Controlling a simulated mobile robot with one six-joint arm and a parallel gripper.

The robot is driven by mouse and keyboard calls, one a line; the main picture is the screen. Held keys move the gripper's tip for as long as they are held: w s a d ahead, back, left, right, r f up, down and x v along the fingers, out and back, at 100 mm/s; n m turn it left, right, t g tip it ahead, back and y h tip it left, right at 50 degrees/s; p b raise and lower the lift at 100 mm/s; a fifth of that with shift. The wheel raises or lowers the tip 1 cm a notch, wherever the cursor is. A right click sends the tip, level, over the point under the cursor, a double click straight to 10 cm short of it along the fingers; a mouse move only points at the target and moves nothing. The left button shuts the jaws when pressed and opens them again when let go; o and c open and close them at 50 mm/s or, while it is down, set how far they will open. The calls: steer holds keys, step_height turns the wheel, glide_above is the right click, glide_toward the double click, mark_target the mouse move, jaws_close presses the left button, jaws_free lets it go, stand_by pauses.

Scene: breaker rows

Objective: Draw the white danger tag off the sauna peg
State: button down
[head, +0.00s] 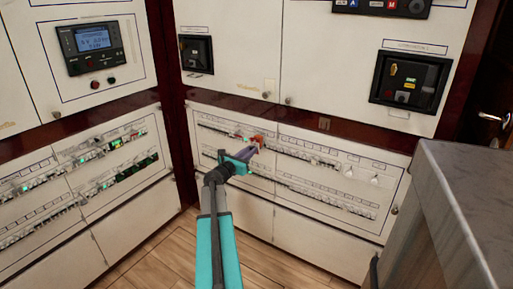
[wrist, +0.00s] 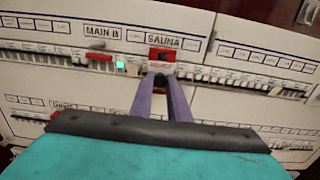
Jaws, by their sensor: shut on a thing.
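My gripper (wrist: 163,80) is at the breaker row just below the SAUNA label (wrist: 165,42). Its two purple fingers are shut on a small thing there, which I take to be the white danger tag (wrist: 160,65). A red piece (wrist: 162,53) sits directly above the strip, under the label. The peg itself cannot be made out. In the head view my gripper (head: 252,147) reaches the panel at a red patch (head: 258,139), and the tag is too small to tell.
A red piece (wrist: 99,57) and a lit green breaker (wrist: 120,64) lie left of the fingers, under MAIN B. More breaker rows run below. Two white tags (head: 348,172) (head: 375,180) hang right on the panel. A grey counter (head: 450,210) stands at the right.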

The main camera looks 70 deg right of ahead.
steer(key=shift+v, duration=1.25)
steer(key=v, duration=0.6)
steer(key=shift+a+p, duration=0.3)
steer(key=shift+a, duration=0.1)
stand_by(0.6)
steer(key=shift+w+r, duration=0.15)
